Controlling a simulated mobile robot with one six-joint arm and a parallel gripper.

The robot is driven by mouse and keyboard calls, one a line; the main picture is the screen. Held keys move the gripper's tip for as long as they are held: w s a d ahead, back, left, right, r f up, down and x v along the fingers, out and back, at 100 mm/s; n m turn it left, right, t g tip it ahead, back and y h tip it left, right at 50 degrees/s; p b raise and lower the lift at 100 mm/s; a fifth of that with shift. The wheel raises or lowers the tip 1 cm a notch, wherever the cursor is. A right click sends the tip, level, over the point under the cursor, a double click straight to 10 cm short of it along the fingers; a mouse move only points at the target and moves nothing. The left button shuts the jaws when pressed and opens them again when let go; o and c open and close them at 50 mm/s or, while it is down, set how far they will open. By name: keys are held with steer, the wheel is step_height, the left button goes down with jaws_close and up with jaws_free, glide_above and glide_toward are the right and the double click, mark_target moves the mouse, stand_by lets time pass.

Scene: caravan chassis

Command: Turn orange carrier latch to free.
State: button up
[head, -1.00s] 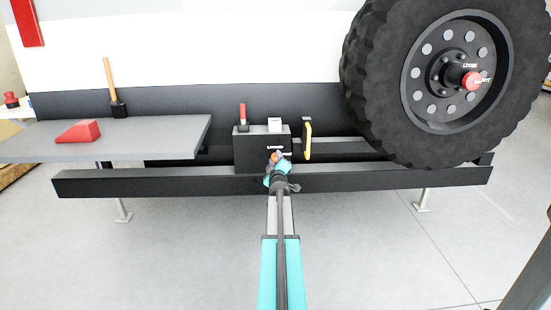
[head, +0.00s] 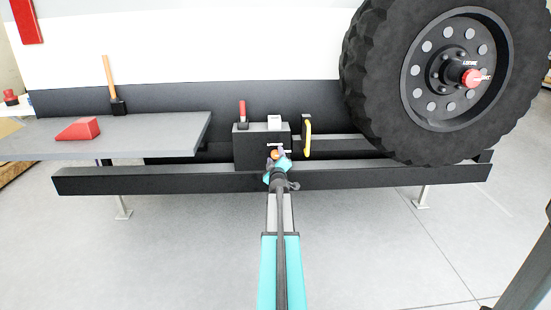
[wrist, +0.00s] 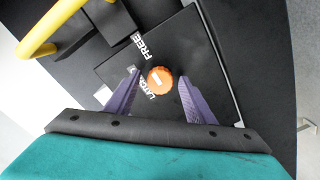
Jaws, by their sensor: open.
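The orange carrier latch (wrist: 160,80) is a round knob with a white mark on the face of a dark box. In the wrist view the words FREE and LATCH stand on the face beside it. My gripper (wrist: 158,88) is open, with one purple finger on each side of the knob. I cannot tell whether either finger touches it. In the head view the knob (head: 274,154) shows as a small orange spot at the tip of my arm, partly covered by my gripper (head: 276,158).
A yellow handle (head: 308,138) stands just right of the box (head: 250,150); a red-handled item (head: 242,112) is on top. A dark beam (head: 150,182) runs below. A large tyre (head: 365,90) is at right.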

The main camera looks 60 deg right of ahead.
steer(key=shift+a, duration=0.15)
steer(key=v, duration=1.3)
steer(key=shift+s+a+p, duration=0.2)
steer(key=shift+s+p, duration=0.05)
steer(key=shift+p, duration=0.15)
stand_by(0.6)
